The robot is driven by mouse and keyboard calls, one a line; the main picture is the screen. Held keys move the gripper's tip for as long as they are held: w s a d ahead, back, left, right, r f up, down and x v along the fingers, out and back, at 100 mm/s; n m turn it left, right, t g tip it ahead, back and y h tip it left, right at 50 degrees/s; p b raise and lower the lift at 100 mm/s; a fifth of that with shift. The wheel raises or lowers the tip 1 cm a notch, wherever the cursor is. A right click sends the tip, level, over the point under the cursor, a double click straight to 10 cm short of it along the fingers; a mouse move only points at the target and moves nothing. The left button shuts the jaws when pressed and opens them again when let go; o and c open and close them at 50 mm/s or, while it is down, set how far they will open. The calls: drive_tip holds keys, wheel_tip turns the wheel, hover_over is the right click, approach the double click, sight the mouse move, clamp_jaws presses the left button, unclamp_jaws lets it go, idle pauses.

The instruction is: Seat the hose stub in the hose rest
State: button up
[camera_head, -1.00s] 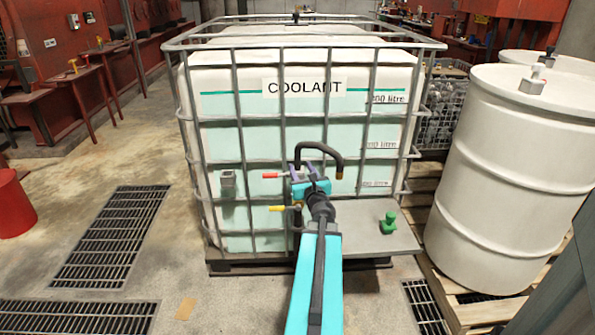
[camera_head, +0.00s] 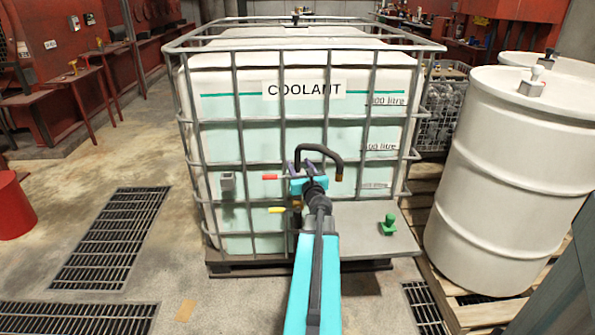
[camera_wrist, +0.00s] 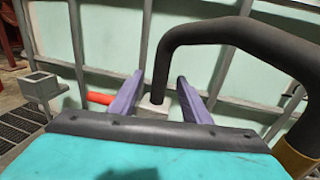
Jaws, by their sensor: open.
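The hose stub is a black bent hose (camera_head: 321,148) with a brass-coloured end at its lower right. In the wrist view, the hose (camera_wrist: 235,32) arches from upper middle to the right. Its near-left leg runs down to a pale block (camera_wrist: 153,108) between my fingers. My gripper (camera_head: 300,166) is open, its two purple fingers on either side of that block with gaps showing. It also shows in the wrist view (camera_wrist: 160,82). A grey box-like holder (camera_head: 227,184), probably the hose rest, is on the cage to the left.
The caged coolant tank (camera_head: 258,133) stands just behind my gripper. A red handle (camera_head: 269,177) and a yellow handle (camera_head: 277,210) are close to its left. A grey shelf (camera_head: 360,241) with a green fitting (camera_head: 388,224) is at right. A white drum (camera_head: 510,180) stands farther right.

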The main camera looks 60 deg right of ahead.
drive_tip(key=shift+x, duration=1.4)
drive_tip(key=shift+s, duration=0.1)
clamp_jaws()
